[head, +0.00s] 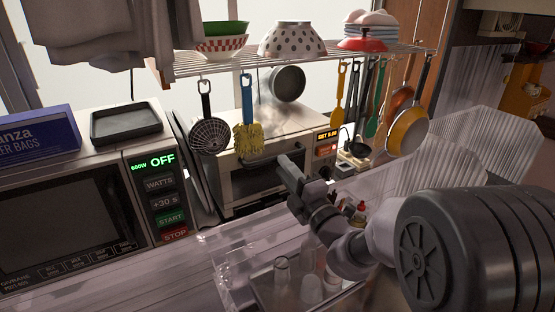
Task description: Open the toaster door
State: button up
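The toaster oven (306,119) is a pale box standing behind the counter under the hanging rack, with an orange lit display at its right front. Its front door (232,188) appears shut, with a dark handle (262,157) along the upper part. My gripper (286,168) is in front of the door, close to the right part of the handle. I cannot tell whether it touches the handle, nor whether its fingers are apart. My arm comes in from the right and hides the right part of the door.
A microwave (70,215) with a lit panel stands at left, a black tray (125,122) on top. Utensils hang from a wire rack (215,65) above the toaster, including a skimmer (210,134) and a yellow brush (248,138). A clear bin (235,285) with bottles sits below my arm.

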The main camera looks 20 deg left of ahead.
jog(key=shift+x, duration=2.35)
grip_shut()
